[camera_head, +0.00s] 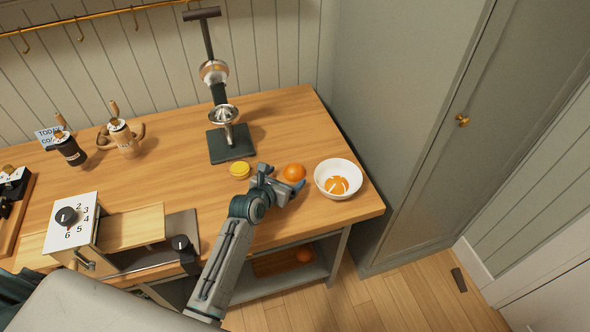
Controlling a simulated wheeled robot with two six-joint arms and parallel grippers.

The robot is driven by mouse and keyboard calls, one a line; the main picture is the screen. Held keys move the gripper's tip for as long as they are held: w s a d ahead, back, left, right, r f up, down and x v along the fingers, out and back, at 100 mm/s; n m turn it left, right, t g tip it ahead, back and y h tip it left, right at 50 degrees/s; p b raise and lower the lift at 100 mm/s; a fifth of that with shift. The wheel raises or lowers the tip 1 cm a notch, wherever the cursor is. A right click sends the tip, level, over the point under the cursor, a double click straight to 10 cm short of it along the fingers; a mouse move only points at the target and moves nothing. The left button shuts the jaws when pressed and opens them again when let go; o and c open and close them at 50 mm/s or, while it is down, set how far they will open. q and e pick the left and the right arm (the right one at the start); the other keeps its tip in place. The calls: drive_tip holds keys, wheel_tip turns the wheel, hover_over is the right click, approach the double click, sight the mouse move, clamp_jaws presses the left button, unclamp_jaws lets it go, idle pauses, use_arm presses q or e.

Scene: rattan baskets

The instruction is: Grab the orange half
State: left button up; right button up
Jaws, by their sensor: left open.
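A round orange piece (293,173) lies on the wooden counter, left of a white bowl (322,189). Its smooth peel side shows; I cannot tell whether it is a half with its cut face down. A flat, yellow, round piece (239,170), like a cut citrus half, lies to its left. Orange segments (337,185) show inside the bowl. My left gripper (281,177) is open at the near side of the orange piece, its fingers partly hiding that piece's lower edge. I cannot tell whether they touch it. My right gripper is not in view.
A juicer press (231,143) stands behind the yellow piece. A slicer-like box with a numbered dial (72,219) sits at the left front. A cabinet (414,120) borders the counter's right.

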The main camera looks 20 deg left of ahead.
sight(291, 173)
use_arm(q)
drive_tip(key=x, duration=0.3)
drive_tip(key=shift+w+d+r, duration=0.1)
drive_tip(key=shift+w+d, duration=0.05)
drive_tip(key=shift+d, duration=0.15)
drive_tip(key=shift+w+f, duration=0.2)
drive_tip(key=shift+w, duration=0.2)
drive_tip(key=shift+c, duration=1.4)
drive_tip(key=c, duration=0.7)
drive_tip(key=shift+c, duration=0.6)
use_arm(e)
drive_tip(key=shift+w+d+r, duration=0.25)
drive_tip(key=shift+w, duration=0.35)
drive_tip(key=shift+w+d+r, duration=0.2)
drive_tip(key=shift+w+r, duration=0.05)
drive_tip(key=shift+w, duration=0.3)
